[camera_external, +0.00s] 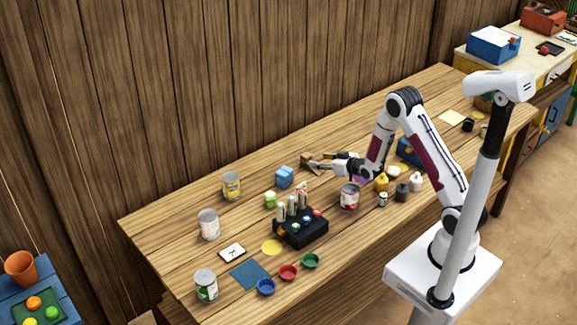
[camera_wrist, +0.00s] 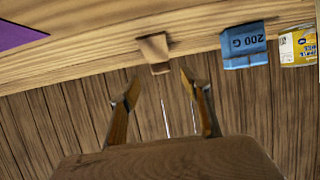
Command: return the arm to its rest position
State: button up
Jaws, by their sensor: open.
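My arm reaches out to the left over the wooden table (camera_external: 165,225) in the external view, its wrist low over the back part. My gripper (camera_external: 323,164) is open; in the wrist view its two fingers (camera_wrist: 160,88) stand apart with nothing visible between their tips. A small brown block (camera_wrist: 154,52) lies beyond the fingertips in the wrist view. A large brown surface fills the bottom of that view; I cannot tell what it is.
A blue 200 G block (camera_external: 285,177) and yellow can (camera_external: 231,186) are left of my gripper. A red-labelled can (camera_external: 349,197) and yellow bottle (camera_external: 381,182) stand in front. A black rack (camera_external: 301,232) holds tubes. The plank wall (camera_external: 200,90) runs behind the table.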

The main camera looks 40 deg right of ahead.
jog(key=shift+w+d+r, duration=0.1)
jog(key=shift+r, duration=0.55)
jog(key=s+r+g, duration=0.4)
jog(key=s+r, duration=1)
jog(key=r, duration=0.4)
jog(key=s+a+r+g, duration=0.1)
jog(key=s+r+g, duration=0.1)
jog(key=s, duration=1.3)
jog(key=s+a+r+g, duration=0.1)
jog(key=s+a+r, duration=0.1)
jog(key=s, duration=1.2)
jog(key=shift+s+a+r+g, duration=0.2)
jog(key=shift+s+r+g, duration=0.2)
jog(key=shift+r, duration=0.1)
